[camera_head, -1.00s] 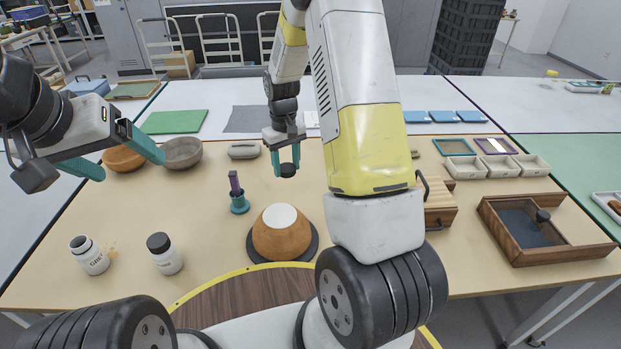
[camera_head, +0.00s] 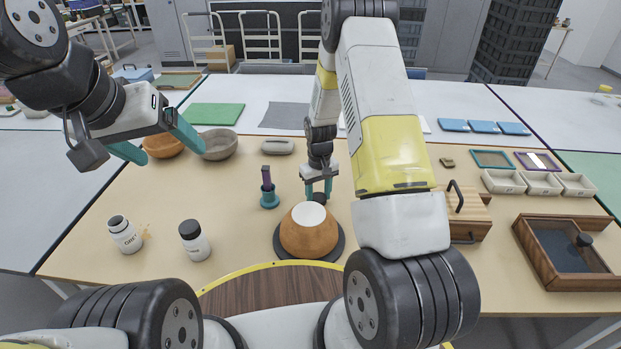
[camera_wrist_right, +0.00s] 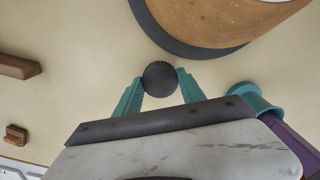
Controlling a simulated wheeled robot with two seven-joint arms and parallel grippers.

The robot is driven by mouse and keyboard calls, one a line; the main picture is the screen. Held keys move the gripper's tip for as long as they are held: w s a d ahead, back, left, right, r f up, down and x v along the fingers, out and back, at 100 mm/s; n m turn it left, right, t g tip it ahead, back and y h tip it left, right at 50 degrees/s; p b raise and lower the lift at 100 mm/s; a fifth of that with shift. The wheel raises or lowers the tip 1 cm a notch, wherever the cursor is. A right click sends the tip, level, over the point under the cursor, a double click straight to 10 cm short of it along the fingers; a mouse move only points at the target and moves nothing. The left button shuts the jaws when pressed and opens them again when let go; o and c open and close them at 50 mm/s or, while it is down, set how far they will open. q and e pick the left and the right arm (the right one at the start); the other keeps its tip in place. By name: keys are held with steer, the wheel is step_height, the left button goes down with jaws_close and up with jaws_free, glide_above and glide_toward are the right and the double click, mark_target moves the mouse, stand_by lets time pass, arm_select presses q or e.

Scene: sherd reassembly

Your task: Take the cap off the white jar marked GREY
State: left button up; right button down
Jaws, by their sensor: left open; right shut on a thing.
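The white jar marked GREY (camera_head: 126,238) stands at the front left of the table. Its top shows a grey rim with a dark mouth and no black cap on it. A second white jar (camera_head: 196,246) to its right wears a black cap. My right gripper (camera_head: 319,193) is shut on a round black cap (camera_wrist_right: 160,78), just behind the orange-brown bowl. I cannot tell whether this cap touches the table. My left gripper (camera_head: 171,154) is open and empty, high at the left, apart from both jars.
The orange-brown bowl (camera_head: 310,238) with a white top sits on a dark disc. A teal holder (camera_head: 269,199) with a purple piece stands left of my right gripper. A grey bowl (camera_head: 219,144) is behind. A wooden tray (camera_head: 562,262) is at right. Table between jars and holder is clear.

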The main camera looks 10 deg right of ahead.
steer(key=shift+f, duration=0.55)
steer(key=shift+f, duration=0.15)
steer(key=c, duration=0.7)
jaws_free()
